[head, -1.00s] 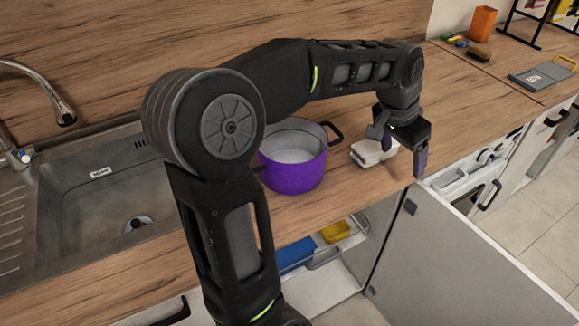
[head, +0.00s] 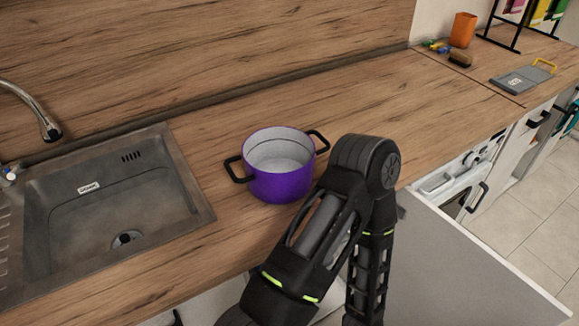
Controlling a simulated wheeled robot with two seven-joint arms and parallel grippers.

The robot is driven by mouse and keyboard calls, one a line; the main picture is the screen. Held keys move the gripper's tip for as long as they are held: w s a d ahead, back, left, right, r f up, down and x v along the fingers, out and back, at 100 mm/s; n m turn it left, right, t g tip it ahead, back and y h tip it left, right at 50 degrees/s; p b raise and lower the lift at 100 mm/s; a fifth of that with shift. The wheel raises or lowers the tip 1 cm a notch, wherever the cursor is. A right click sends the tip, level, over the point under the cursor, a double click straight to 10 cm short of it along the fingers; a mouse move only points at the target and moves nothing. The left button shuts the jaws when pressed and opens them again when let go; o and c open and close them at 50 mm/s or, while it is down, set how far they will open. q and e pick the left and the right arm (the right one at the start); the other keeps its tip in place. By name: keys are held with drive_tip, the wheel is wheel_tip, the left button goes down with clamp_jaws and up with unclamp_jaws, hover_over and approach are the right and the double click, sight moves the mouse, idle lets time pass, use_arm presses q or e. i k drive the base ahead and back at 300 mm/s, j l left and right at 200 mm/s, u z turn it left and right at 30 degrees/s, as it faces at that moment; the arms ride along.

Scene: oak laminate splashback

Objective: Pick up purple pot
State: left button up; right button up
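The purple pot (head: 279,186) stands upright on the wooden counter, just right of the sink. It has a pale grey inside that looks empty, and two black handles, one at its left and one at its upper right. One of my arms is folded in front of the counter, its elbow close to the pot's right side in the picture. Its gripper is below the frame edge and out of sight. My other gripper is not in view either.
The metal sink (head: 105,205) with its tap (head: 40,110) lies left of the pot. An open cabinet door (head: 460,265) juts out at lower right. A brush (head: 460,60), orange cup (head: 463,30) and grey board (head: 522,78) sit far right. The counter behind the pot is clear.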

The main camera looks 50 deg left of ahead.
sight(279, 160)
drive_tip(key=i+l, duration=0.1)
drive_tip(key=l, duration=0.2)
drive_tip(key=i+l, duration=0.1)
drive_tip(key=l, duration=0.25)
drive_tip(key=i+l, duration=0.1)
drive_tip(key=l, duration=0.2)
drive_tip(key=u, duration=2.1)
